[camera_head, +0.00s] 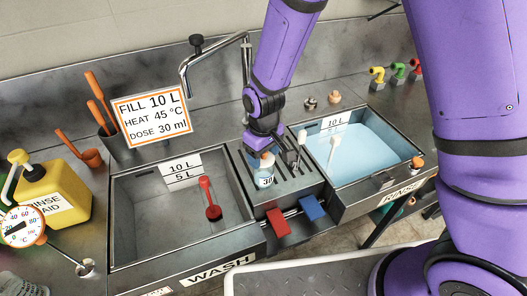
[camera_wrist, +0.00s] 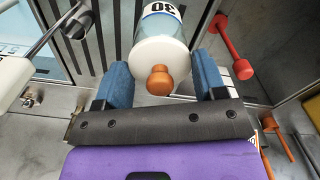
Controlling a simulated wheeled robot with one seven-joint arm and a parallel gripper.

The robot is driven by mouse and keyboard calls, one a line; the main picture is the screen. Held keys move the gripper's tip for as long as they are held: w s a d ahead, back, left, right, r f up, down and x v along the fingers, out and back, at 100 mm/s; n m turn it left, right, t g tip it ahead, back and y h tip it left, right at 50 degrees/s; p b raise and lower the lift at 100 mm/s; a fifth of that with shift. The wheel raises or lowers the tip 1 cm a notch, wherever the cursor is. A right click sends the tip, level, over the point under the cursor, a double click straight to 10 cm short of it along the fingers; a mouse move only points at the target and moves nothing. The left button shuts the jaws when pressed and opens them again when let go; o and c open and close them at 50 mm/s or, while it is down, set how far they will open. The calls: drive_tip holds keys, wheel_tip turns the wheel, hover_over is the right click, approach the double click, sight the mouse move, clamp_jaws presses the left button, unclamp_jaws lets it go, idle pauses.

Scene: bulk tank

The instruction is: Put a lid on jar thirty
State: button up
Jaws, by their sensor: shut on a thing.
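The jar marked 30 (camera_head: 265,181) stands on the slotted drainer between the two basins. It also shows at the top of the wrist view (camera_wrist: 162,14). A white lid (camera_wrist: 152,54) with an orange-brown knob (camera_wrist: 160,81) is at the jar's mouth; whether it is fully seated I cannot tell. My gripper (camera_head: 262,155) is directly over the jar. The far side of the lid is hidden.
The wash basin (camera_head: 130,217) with a red-handled tool (camera_head: 212,208) lies left; the water-filled rinse basin (camera_head: 370,150) lies right. A tap (camera_head: 186,78) and sign (camera_head: 150,117) stand behind. Small knobbed items (camera_head: 334,97) sit on the back ledge.

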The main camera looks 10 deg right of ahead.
drive_tip(key=o, duration=1)
wheel_tip(320, 180, up, 11)
drive_tip(key=shift+f, duration=0.1)
idle(0.3)
